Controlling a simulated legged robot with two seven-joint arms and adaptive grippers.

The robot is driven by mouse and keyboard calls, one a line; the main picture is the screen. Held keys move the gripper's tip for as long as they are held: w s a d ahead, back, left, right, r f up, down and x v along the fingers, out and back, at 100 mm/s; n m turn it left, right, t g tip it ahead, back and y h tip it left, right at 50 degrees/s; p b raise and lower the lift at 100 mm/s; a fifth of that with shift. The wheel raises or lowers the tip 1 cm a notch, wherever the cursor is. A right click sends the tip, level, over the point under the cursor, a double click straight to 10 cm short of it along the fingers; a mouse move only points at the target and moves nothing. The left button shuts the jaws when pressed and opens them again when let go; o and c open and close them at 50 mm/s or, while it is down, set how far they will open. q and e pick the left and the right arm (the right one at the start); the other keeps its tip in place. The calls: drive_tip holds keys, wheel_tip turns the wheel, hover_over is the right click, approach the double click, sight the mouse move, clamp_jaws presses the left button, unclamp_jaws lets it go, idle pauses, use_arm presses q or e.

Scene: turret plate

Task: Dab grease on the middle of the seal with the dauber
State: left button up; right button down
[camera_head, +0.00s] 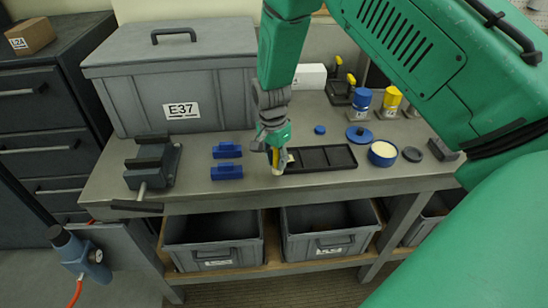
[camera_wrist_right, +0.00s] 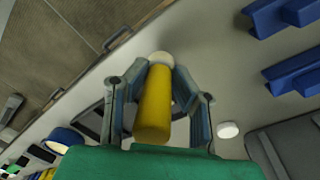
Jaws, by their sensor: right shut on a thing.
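My right gripper (camera_head: 277,150) is shut on the yellow handle of the dauber (camera_wrist_right: 153,105). The dauber's pale round tip (camera_wrist_right: 161,58) sticks out beyond the fingers; in the head view it points down over the bench, left of the black tray. Whether the tip touches the bench I cannot tell. A round blue tub (camera_head: 383,152) with cream-coloured contents stands open at the right; it looks like the grease. I cannot pick out the seal for certain; a small white disc (camera_wrist_right: 228,130) lies near the fingers in the wrist view. My left gripper is out of view.
A black compartment tray (camera_head: 322,158) lies right of the gripper. Two blue blocks (camera_head: 227,150) and a dark vise-like fixture (camera_head: 152,165) stand left. The grey E37 box (camera_head: 175,85) stands behind. Blue (camera_head: 361,100) and yellow (camera_head: 391,100) containers are at the back right.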

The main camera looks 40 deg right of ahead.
drive_tip(key=shift+d+r, duration=0.15)
drive_tip(key=shift+d, duration=0.25)
drive_tip(key=shift+d+r+p, duration=0.35)
drive_tip(key=shift+r+p, duration=0.35)
drive_tip(key=shift+r, duration=0.2)
drive_tip(key=shift+w+r, duration=0.1)
drive_tip(key=shift+r, duration=0.15)
drive_tip(key=r, duration=0.1)
drive_tip(key=a+r, duration=0.1)
drive_tip(key=shift+r, duration=0.3)
drive_tip(key=shift+a+r, duration=0.15)
drive_tip(key=shift+r, duration=0.3)
drive_tip(key=shift+d+f, duration=0.1)
drive_tip(key=shift+d, duration=0.4)
drive_tip(key=shift+d+r, duration=0.1)
drive_tip(key=shift+r, duration=0.45)
drive_tip(key=shift+a+r, duration=0.2)
drive_tip(key=shift+r, duration=0.6)
drive_tip(key=shift+a+r, duration=0.2)
drive_tip(key=shift+a, duration=0.15)
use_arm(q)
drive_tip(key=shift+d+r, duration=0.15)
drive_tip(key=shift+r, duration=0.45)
use_arm(e)
drive_tip(key=shift+d, duration=0.1)
